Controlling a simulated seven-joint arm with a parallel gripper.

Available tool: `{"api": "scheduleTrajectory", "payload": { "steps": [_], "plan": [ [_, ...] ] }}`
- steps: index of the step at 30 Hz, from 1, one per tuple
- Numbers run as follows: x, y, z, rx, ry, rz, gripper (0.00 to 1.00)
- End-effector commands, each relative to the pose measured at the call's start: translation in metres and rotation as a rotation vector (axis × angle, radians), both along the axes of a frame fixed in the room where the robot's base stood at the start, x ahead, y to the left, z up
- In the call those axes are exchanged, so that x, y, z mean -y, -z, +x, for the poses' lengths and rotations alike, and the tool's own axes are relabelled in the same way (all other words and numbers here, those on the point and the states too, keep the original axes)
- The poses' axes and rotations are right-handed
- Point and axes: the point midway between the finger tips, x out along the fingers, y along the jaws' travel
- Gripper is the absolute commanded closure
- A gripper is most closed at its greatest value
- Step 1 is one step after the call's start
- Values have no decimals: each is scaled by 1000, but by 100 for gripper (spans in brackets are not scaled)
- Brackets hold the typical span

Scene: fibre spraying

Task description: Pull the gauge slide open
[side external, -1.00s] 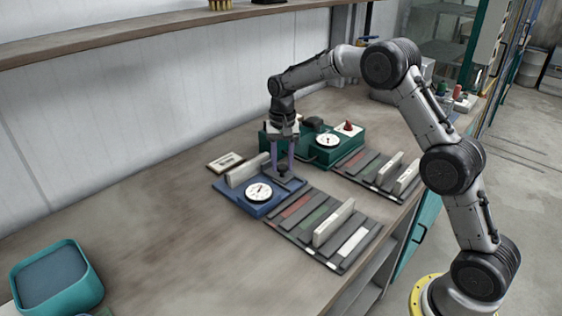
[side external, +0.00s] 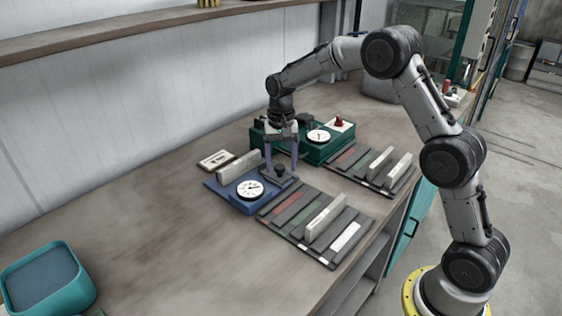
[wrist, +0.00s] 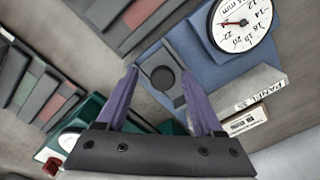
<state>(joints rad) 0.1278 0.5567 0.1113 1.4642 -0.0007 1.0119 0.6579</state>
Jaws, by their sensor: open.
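The blue gauge (side external: 223,190) with a round white dial lies flat on the bench, and shows at upper right in the wrist view (wrist: 205,65). Its grey slide (wrist: 158,55) carries a black knob (side external: 280,171), which also shows in the wrist view (wrist: 163,79). My gripper (side external: 281,171) points down at the slide with purple fingers apart. In the wrist view the fingers (wrist: 159,73) lie on either side of the knob, with gaps visible; I cannot tell whether they touch the slide.
A light panel (side external: 239,167) stands at the gauge's back edge, with a small labelled block (side external: 215,160) behind. A green gauge box (side external: 296,146) is close behind my gripper. Slotted racks (side external: 320,226) lie to the right. A teal bin (side external: 68,282) stands at front left; the bench between is clear.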

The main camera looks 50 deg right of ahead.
Motion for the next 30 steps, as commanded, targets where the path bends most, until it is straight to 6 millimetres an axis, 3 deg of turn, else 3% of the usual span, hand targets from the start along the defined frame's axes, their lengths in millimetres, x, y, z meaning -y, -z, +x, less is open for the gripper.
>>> {"api": "scheduleTrajectory", "payload": {
  "steps": [8, 21, 30],
  "plan": [
    [0, -24, 2, 6, 0, -1, 31],
    [0, -113, 1, 4, 0, -1, 31],
    [0, -138, 0, 0, 0, 0, 31]
  ]
}}
